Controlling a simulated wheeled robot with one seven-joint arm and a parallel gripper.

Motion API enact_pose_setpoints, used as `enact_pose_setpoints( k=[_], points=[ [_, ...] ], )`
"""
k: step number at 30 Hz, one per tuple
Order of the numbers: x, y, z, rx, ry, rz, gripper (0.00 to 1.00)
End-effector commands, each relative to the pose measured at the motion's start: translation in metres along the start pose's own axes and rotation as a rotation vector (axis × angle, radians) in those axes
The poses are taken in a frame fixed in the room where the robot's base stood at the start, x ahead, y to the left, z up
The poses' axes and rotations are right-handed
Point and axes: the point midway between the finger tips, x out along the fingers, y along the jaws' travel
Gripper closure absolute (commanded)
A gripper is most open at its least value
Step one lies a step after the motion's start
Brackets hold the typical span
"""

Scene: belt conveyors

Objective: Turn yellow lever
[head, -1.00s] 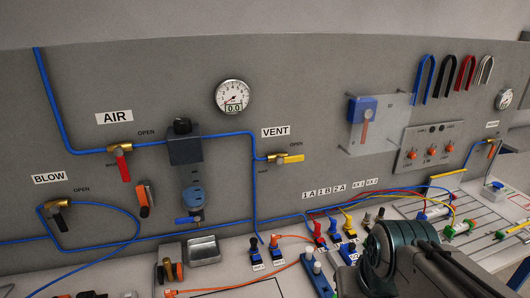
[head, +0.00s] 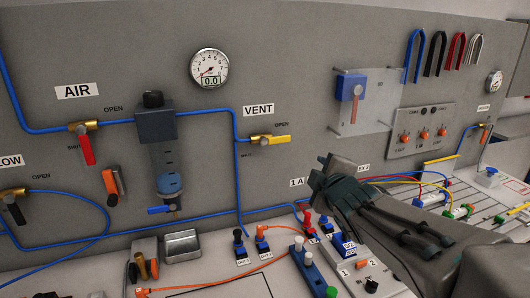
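The yellow lever (head: 279,140) sits on a brass valve below the VENT label (head: 258,110). It lies horizontal and points right, just below the word OPEN. My gripper (head: 328,172) is in front of the panel, to the right of and below the lever, and apart from it in the picture. Its fingers are dark and foreshortened, so I cannot tell whether they are open or shut. My arm reaches in from the lower right and hides part of the labels and switches behind it.
A blue air line (head: 237,185) drops from the vent valve. A red lever (head: 87,148) is on the AIR valve at left. A clear plate with a blue block (head: 352,84) stands out right of the lever. Switches and orange cables (head: 210,273) fill the bench below.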

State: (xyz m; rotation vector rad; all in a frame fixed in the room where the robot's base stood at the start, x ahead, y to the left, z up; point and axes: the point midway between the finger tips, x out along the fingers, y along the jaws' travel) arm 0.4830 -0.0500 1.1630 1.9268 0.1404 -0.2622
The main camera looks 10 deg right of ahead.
Motion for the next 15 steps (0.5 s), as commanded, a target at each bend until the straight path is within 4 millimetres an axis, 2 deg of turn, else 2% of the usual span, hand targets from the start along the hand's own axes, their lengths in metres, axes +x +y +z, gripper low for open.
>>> enact_pose_setpoints(
  k=[1,6,15],
  points=[
    [0.007,-0.003,-0.002,-0.072,0.048,0.039,0.6],
    [0.014,0.005,-0.02,-0.277,0.186,0.144,0.6],
    [0.019,0.01,-0.034,-0.394,0.269,0.208,0.6]
  ],
)
